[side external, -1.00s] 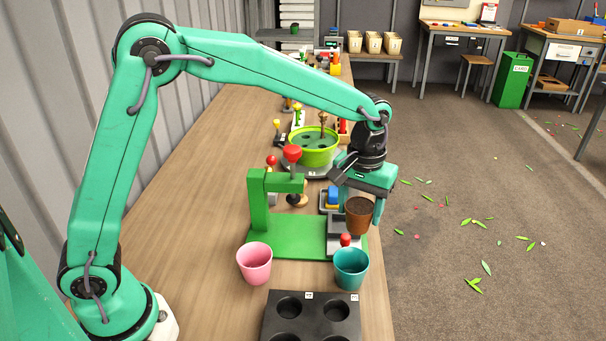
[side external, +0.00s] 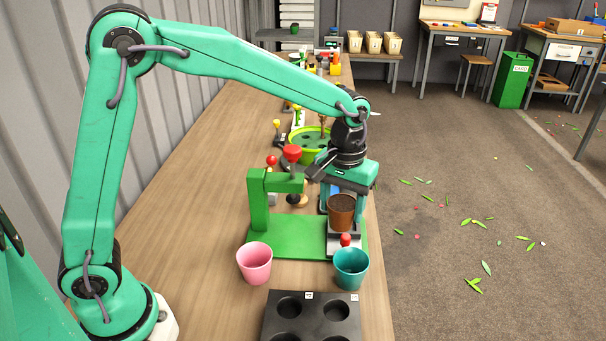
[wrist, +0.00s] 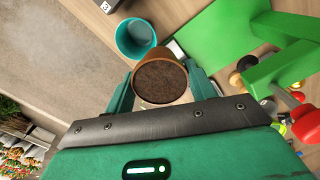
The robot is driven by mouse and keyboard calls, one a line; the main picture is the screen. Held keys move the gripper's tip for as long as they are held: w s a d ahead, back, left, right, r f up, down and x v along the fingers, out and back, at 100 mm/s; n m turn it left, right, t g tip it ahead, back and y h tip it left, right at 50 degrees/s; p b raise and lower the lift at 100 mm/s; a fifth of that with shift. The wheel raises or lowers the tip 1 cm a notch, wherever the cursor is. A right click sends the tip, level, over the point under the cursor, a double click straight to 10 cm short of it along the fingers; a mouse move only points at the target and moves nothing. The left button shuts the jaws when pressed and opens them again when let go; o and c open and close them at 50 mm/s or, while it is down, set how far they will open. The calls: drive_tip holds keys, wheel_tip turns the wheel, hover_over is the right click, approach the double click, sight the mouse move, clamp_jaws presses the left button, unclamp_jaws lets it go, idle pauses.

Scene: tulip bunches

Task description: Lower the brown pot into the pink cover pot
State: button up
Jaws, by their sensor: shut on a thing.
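The brown pot (side external: 341,213), filled with dark soil, is held upright in my gripper (side external: 342,205). In the wrist view the brown pot (wrist: 160,80) sits between my two green fingers (wrist: 160,88), which are shut on it. In the side view it hangs over the right part of the green stand. The pink cover pot (side external: 254,262) stands empty on the bench, to the left and nearer the camera. It is apart from my gripper and cannot be made out in the wrist view.
A teal pot (side external: 351,268) stands just in front of the held pot, also seen in the wrist view (wrist: 134,38). A green press (side external: 259,200) with a red knob rises to the left. A black tray (side external: 310,318) with round holes lies at the front.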

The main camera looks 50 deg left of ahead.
drive_tip(key=s+a, duration=0.5)
drive_tip(key=s, duration=0.1)
approach(253, 244)
drive_tip(key=s+d, duration=0.2)
drive_tip(key=d, duration=0.1)
drive_tip(key=shift+w+r, duration=0.15)
drive_tip(key=shift+r, duration=0.25)
drive_tip(key=shift+f, duration=0.2)
drive_tip(key=shift+f, duration=2.05)
drive_tip(key=shift+f, duration=1.55)
drive_tip(key=shift+r, duration=0.2)
drive_tip(key=o, duration=1.1)
